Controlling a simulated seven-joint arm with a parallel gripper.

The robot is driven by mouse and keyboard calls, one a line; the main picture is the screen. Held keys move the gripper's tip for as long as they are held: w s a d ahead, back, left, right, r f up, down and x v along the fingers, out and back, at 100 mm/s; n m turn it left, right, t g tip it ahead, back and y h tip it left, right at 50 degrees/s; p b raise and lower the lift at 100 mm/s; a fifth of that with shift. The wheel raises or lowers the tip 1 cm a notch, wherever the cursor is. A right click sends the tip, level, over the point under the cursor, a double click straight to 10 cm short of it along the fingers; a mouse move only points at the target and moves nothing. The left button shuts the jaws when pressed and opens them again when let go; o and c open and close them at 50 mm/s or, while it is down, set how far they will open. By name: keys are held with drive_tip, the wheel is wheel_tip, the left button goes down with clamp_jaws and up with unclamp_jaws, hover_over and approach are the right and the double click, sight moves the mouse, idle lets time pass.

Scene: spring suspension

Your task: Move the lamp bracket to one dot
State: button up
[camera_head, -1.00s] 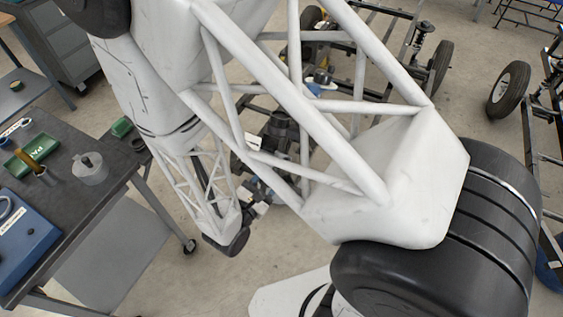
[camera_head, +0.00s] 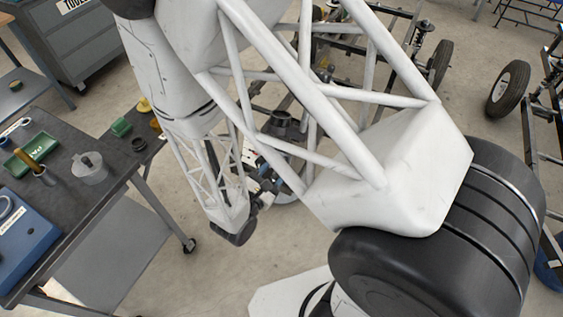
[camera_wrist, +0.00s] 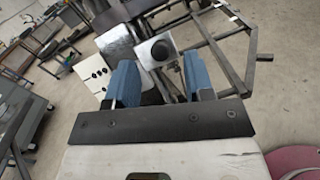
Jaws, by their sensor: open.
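My gripper (camera_wrist: 162,82) shows two blue fingers standing apart in the wrist view, with no held object clearly visible between them. In the head view my gripper (camera_head: 272,182) is small and partly hidden by my own arm. A pale metal plate with a round black part (camera_wrist: 158,50) lies just beyond the fingertips in the wrist view; I cannot tell whether it is the lamp bracket. A white panel with small dark marks (camera_wrist: 88,76) is beside the left finger; I cannot tell how many dots each mark has. My arm hides much of this area in the head view.
A chassis frame with wheels (camera_head: 440,62) stands behind my arm. Open floor lies between bench and arm.

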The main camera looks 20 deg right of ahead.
drive_tip(key=shift+x, duration=2.35)
clamp_jaws()
